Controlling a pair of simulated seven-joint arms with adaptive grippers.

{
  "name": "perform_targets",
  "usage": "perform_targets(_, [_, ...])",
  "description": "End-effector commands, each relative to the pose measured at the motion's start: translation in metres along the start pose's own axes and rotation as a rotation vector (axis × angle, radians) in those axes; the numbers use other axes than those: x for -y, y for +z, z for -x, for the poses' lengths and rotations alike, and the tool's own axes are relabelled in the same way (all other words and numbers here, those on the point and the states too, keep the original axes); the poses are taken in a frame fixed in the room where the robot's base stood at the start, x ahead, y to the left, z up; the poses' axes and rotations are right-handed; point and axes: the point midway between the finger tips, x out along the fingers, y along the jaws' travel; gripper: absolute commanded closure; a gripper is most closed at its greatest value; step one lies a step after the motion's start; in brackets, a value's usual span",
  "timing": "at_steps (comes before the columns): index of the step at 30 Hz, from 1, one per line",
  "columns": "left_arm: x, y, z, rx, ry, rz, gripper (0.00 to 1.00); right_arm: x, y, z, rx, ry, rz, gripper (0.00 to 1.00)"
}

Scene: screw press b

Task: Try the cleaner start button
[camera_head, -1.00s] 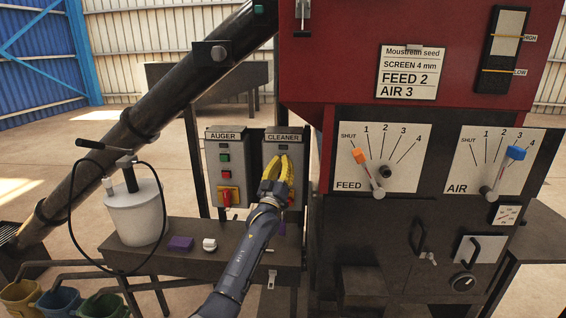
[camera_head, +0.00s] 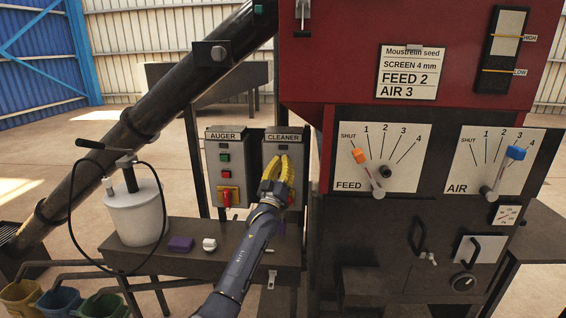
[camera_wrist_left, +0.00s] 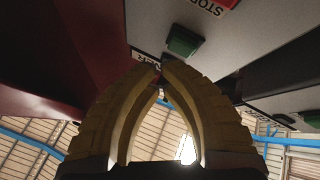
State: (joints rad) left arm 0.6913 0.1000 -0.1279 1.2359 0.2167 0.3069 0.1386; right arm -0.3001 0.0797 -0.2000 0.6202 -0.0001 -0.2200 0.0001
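The cleaner control box (camera_head: 270,150) is a grey panel labelled CLEANER, right of the auger box. My left gripper (camera_head: 278,160) is in front of it, its yellow fingers covering the middle of the panel, so its buttons are hidden in the head view. In the left wrist view, a green button (camera_wrist_left: 185,43) shows on the grey panel, with part of a STOP label (camera_wrist_left: 213,6) beyond it. The gripper (camera_wrist_left: 163,68) has its fingertips together, with nothing seen between them. The tips overlap the panel edge near the button; I cannot tell whether they touch. My right gripper is out of view.
The auger box (camera_head: 224,165) with its red and yellow switch stands close on the left. The red and dark machine (camera_head: 375,240) with feed and air levers rises on the right. A bench (camera_head: 225,262) lies below, holding a white pot (camera_head: 135,215) and small objects.

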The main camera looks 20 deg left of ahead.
Motion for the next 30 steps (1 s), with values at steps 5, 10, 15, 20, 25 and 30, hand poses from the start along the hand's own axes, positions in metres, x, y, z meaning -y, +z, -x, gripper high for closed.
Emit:
perform_targets(5, [-0.0001, 0.0001, 0.0, 0.0, 0.0, 0.0, 1.0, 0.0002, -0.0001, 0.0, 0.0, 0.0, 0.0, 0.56])
perform_targets(10, [0.0, 0.0001, -0.0001, 0.0, 0.0, 0.0, 1.0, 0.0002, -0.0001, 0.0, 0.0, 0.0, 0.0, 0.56])
perform_targets(15, [0.001, 0.001, -0.0026, 0.0, 0.0, 0.0, 1.0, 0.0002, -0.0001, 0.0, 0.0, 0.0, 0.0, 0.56])
perform_targets(20, [0.003, 0.0032, -0.0059, 0.0, 0.0, 0.0, 1.0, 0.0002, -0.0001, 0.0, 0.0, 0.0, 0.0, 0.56])
perform_targets(25, [0.0035, 0.0038, -0.0068, 0.0, 0.0, 0.0, 1.0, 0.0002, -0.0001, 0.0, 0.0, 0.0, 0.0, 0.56])
perform_targets(30, [0.0035, 0.0037, -0.0068, 0.0, 0.0, 0.0, 1.0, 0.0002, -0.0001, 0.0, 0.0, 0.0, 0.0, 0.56])
